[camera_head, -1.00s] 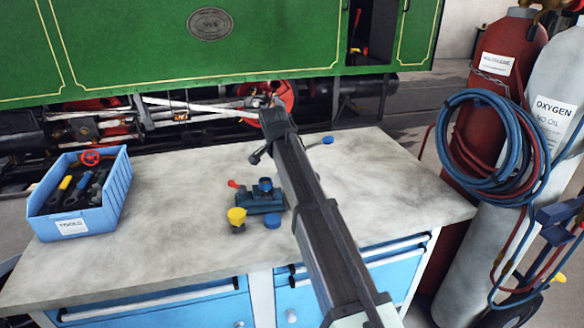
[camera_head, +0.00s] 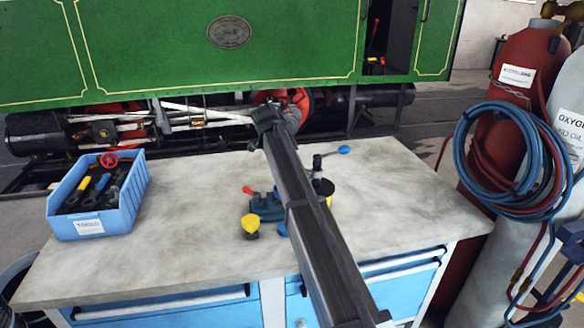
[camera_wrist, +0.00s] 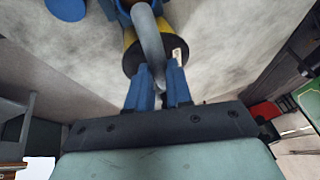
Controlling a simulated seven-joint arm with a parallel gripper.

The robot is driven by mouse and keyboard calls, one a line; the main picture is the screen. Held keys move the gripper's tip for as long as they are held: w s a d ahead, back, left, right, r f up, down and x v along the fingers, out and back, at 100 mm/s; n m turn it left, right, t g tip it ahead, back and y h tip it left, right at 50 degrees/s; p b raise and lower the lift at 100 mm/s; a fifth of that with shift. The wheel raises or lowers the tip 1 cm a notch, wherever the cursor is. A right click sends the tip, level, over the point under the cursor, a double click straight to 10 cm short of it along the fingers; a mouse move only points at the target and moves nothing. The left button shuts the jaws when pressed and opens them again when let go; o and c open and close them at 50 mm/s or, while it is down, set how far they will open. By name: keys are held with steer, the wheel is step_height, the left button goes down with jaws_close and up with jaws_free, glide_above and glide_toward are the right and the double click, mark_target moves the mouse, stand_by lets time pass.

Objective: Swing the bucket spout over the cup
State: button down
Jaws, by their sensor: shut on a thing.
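In the wrist view, a grey curved spout (camera_wrist: 150,42) runs down between the two blue fingers of my gripper (camera_wrist: 158,88). The gripper is shut on the spout's lower end. Behind it is a yellow and black round body (camera_wrist: 132,50) with a small label, apparently the bucket, partly hidden by spout and fingers. In the head view, a black and yellow piece (camera_head: 326,187) shows beside my arm, which covers my gripper and most of that area.
A blue-grey fitting (camera_head: 266,206) with a red lever stands behind the yellow cup. A blue-ended lever (camera_head: 343,150) lies right of my arm. A blue tool bin (camera_head: 70,212) is at the bench's left. Hoses (camera_head: 470,150) and gas cylinders stand right. The bench (camera_head: 180,225) is clear between bin and cup.

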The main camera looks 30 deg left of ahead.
steer(key=shift+w+a, duration=0.1)
stand_by(0.4)
steer(key=c, duration=1)
jaws_free()
steer(key=shift+r, duration=0.1)
steer(key=v, duration=1.3)
steer(key=shift+a+r, duration=0.1)
steer(key=shift+r, duration=0.15)
